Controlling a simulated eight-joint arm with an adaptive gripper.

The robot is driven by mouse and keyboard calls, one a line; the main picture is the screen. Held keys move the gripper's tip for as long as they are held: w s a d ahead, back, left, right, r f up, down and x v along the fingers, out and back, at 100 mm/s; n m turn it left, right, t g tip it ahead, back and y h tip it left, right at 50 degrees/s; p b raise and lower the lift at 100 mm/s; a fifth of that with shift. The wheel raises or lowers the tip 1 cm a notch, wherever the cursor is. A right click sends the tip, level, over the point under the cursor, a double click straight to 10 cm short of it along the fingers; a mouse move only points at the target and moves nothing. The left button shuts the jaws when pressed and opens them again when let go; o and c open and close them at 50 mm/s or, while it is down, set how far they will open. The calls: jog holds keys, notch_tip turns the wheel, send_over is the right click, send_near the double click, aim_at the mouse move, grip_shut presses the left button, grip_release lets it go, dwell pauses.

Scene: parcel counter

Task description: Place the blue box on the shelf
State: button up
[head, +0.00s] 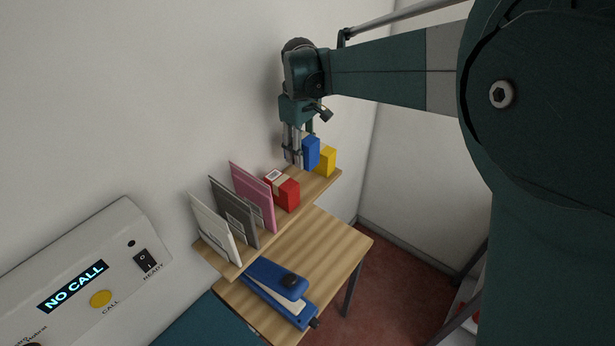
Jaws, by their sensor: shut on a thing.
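The blue box (311,153) is upright at the right part of the wooden shelf (318,194). My gripper (297,156) points down over the shelf and is shut on the blue box, with its fingers at the box's left side. I cannot tell whether the bottom of the box touches the shelf or hangs just above it. The far finger is partly hidden.
A yellow box (326,161) stands right beside the blue box. A blue stapler (280,291) lies on the wooden table (326,250) below. The wall is close behind.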

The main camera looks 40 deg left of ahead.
dwell(0.3)
send_over(302, 184)
jog(key=shift+f, duration=3.1)
jog(key=shift+f, duration=1.85)
jog(key=shift+f, duration=0.2)
jog(key=o, duration=1)
jog(key=shift+r, duration=0.15)
notch_tip(302, 184, up, 12)
jog(key=shift+r, duration=0.1)
